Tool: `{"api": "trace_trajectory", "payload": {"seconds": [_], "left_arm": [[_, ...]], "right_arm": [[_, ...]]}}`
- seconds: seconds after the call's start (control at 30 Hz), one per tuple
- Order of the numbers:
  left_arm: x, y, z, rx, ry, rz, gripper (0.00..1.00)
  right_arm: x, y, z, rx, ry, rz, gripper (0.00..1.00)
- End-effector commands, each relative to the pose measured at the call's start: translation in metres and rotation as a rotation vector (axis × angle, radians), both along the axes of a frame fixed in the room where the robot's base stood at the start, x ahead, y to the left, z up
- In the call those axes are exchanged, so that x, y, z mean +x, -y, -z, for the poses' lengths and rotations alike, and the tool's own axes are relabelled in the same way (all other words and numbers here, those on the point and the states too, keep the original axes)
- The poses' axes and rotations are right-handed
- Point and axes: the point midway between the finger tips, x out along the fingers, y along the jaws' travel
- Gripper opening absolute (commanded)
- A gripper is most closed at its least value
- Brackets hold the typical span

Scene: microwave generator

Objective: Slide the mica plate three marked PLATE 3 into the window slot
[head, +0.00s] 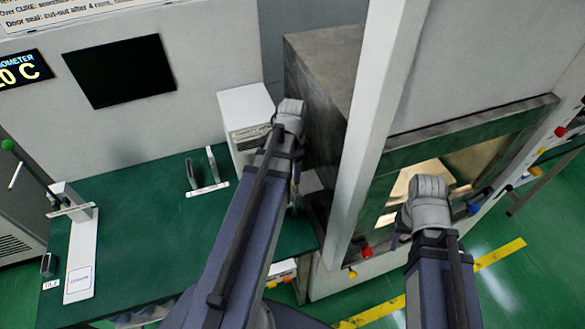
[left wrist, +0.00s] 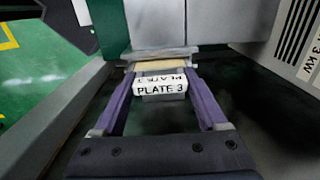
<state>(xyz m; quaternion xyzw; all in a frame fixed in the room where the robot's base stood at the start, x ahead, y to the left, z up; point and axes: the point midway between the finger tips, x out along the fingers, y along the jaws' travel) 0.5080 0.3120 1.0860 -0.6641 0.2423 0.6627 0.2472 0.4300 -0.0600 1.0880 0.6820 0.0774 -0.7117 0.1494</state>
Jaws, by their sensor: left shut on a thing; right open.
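In the left wrist view my left gripper (left wrist: 161,76) has its two purple fingers on either side of a white tab marked PLATE 3 (left wrist: 160,88), and is shut on it. A tan strip (left wrist: 160,65) shows just beyond the fingertips, against a grey ledge (left wrist: 158,53) in front of a pale metal block. I cannot tell whether that ledge is the window slot, or whether the plate is inside it. In the head view my left arm hides the plate. My right gripper (head: 399,233) is open, mostly hidden by its wrist, in front of the lit opening.
A dark metal box (head: 325,75) and a white post (head: 372,120) stand beside my left arm. The green bench (head: 150,245) holds a small two-upright rack (head: 212,188), a white box (head: 245,115) and a white stand (head: 82,255). Its middle is clear.

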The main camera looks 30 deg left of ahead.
Motion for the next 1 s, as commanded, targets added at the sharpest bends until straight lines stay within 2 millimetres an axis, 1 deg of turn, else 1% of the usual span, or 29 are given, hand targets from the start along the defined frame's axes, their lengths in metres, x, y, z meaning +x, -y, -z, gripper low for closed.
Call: {"api": "trace_trajectory", "payload": {"seconds": [0.97, 1.0], "left_arm": [[0.0, 0.0, 0.02, 0.0, 0.0, 0.0, 0.0], [0.0, 0.0, 0.019, 0.0, 0.0, 0.0, 0.78]], "right_arm": [[0.0, 0.0, 0.02, -0.001, 0.0, -0.004, 0.5], [0.0, 0.0, 0.019, -0.001, 0.0, -0.004, 0.5]]}}
